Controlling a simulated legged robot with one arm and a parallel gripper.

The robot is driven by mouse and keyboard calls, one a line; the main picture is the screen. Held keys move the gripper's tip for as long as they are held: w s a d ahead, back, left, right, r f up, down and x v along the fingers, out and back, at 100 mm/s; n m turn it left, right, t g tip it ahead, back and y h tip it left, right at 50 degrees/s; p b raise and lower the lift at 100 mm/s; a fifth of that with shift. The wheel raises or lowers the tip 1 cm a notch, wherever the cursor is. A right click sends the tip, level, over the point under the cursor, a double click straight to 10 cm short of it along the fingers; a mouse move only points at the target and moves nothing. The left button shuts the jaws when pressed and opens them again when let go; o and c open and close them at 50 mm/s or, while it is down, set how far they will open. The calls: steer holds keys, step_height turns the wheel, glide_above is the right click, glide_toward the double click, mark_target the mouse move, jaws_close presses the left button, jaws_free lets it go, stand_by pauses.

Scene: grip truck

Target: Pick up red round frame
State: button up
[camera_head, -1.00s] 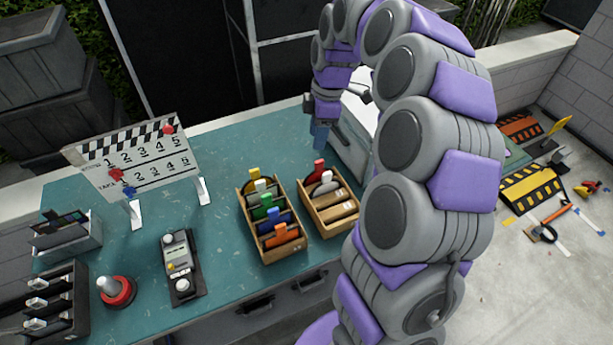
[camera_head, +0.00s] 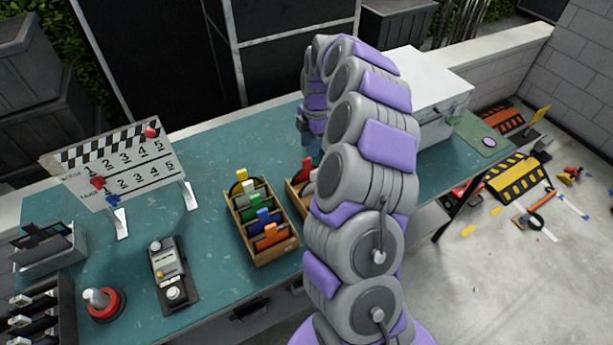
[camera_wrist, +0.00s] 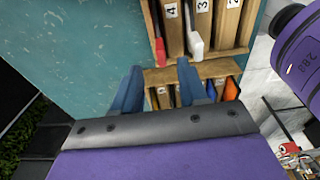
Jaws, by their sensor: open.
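The red round frame shows its red tab (camera_head: 307,166) in the right wooden box (camera_head: 292,192), beside a white-tabbed frame. My arm hides much of that box in the head view. In the wrist view the red frame's tab (camera_wrist: 160,50) stands at the box's left end, near the white tab (camera_wrist: 195,47). My gripper (camera_wrist: 160,82) is open, with its two blue fingers apart and nothing between them. The red tab appears just beyond the gap between the fingertips. In the head view my gripper (camera_head: 312,146) is at the box, partly hidden by my arm.
The left wooden box (camera_head: 268,255) holds several coloured frames. A clapperboard (camera_head: 115,165), a handheld device (camera_head: 172,273) and a red-based knob (camera_head: 103,303) are on the teal table (camera_head: 225,165). A white case (camera_head: 430,100) stands at the back right.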

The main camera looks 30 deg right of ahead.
mark_target(306, 166)
steer(key=f, duration=0.3)
steer(key=a+f+b, duration=0.1)
steer(key=f, duration=0.2)
steer(key=f+b, duration=0.1)
steer(key=f, duration=0.2)
steer(key=shift+a+f, duration=0.2)
steer(key=shift+f, duration=0.2)
jaws_close()
